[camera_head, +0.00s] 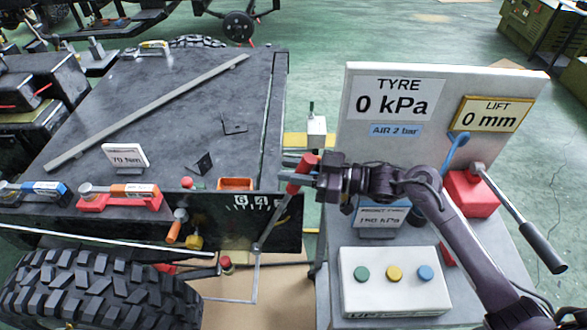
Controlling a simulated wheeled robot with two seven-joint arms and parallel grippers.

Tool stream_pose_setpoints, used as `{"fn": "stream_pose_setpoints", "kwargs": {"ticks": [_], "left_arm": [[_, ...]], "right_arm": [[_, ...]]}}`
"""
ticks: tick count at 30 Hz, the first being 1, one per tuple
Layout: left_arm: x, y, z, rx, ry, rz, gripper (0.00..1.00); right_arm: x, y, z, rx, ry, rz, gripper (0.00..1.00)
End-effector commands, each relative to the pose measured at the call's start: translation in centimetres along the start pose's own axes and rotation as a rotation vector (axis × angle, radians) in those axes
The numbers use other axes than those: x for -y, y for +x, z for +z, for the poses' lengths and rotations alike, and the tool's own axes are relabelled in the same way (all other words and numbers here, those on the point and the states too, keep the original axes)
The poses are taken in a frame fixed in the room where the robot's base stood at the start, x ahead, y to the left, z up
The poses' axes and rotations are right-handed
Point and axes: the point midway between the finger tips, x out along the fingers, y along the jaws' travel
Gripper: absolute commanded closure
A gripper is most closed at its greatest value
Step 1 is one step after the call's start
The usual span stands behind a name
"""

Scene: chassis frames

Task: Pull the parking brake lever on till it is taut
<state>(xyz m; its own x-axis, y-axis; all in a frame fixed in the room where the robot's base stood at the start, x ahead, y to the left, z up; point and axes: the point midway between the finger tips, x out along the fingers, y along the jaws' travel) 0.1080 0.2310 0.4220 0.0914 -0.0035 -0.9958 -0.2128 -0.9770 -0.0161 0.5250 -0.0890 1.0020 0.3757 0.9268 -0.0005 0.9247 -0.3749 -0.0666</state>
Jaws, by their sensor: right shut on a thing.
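The parking brake lever (275,221) is a thin grey rod with a red grip (301,172) at its upper end. It rises from a pivot low on the dark chassis side and leans to the right. My right gripper (313,179) comes in from the right and is shut on the red grip; its fingers partly hide it. A dark plate with white marks and numbers (257,201) sits behind the lever, partly covered by it. A thin rod or cable (254,280) runs down from the lever's foot. Whether it is taut I cannot tell. My left gripper is out of view.
A grey panel reads TYRE 0 kPa (394,98) and LIFT 0 mm (490,115). Below it stand a button box (395,280) and a red-based black-handled lever (520,220). A large tyre (100,290) lies at front left. Tools and small parts rest on the chassis top (190,120).

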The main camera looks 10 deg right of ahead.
Motion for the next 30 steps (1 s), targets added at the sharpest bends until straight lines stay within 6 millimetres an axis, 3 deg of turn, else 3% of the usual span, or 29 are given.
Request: {"fn": "stream_pose_setpoints", "kwargs": {"ticks": [7,10,15,24,30], "left_arm": [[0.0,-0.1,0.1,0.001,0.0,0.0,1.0],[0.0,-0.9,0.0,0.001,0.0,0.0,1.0],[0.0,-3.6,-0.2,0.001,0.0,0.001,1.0],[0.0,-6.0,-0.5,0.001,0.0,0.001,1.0],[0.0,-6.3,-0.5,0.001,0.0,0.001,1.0]], "right_arm": [[0.0,0.1,-0.1,0.002,-0.001,0.0,1.0],[0.2,1.1,-0.7,0.024,-0.006,0.0,1.0],[1.1,5.4,-2.2,0.133,-0.027,0.004,1.0],[2.6,13.5,-1.9,0.346,-0.061,0.02,1.0],[3.0,15.5,-1.4,0.408,-0.075,0.027,1.0]]}}
